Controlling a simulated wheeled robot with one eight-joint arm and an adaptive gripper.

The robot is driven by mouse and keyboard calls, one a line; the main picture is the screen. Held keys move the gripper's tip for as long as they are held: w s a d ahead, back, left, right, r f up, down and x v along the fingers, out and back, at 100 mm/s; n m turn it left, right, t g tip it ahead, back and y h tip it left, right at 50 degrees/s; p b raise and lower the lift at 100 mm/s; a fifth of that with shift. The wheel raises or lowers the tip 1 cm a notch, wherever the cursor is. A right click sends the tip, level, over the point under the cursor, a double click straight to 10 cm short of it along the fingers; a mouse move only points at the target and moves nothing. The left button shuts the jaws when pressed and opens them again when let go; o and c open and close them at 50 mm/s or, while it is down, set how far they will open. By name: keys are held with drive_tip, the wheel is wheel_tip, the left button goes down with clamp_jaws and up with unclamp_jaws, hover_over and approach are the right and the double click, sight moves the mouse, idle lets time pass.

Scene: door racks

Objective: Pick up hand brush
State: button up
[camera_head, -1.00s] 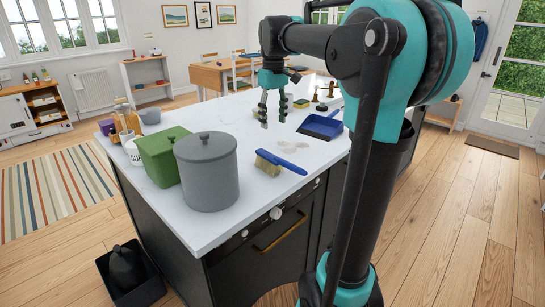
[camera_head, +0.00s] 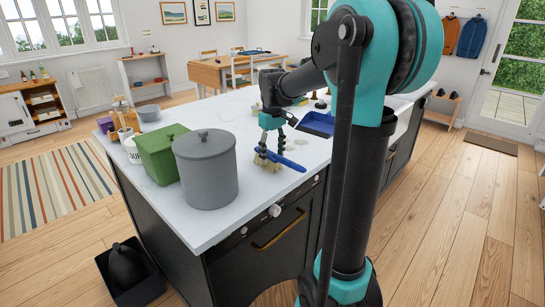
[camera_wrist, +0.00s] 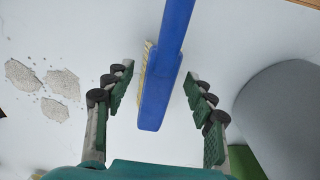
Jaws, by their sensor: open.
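The hand brush (camera_head: 287,162) has a blue handle and back and pale bristles. It lies on the white island counter near its front edge. My gripper (camera_head: 268,154) is low over the brush in the head view, with its fingers around the bristle end. In the wrist view the brush (camera_wrist: 168,70) runs between the fingers, with its blue end pointing toward my palm and a strip of bristles on its left side. My gripper (camera_wrist: 158,90) is open there, with a visible gap on both sides of the brush.
A grey lidded pot (camera_head: 207,172) and a green lidded canister (camera_head: 161,152) stand left of the brush. A blue dustpan (camera_head: 318,124) lies behind it. Crumbs (camera_wrist: 45,82) lie on the counter (camera_head: 258,195). The counter front is clear.

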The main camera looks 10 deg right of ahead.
drive_tip(key=shift+f, duration=0.55)
clamp_jaws()
drive_tip(key=shift+r, duration=0.1)
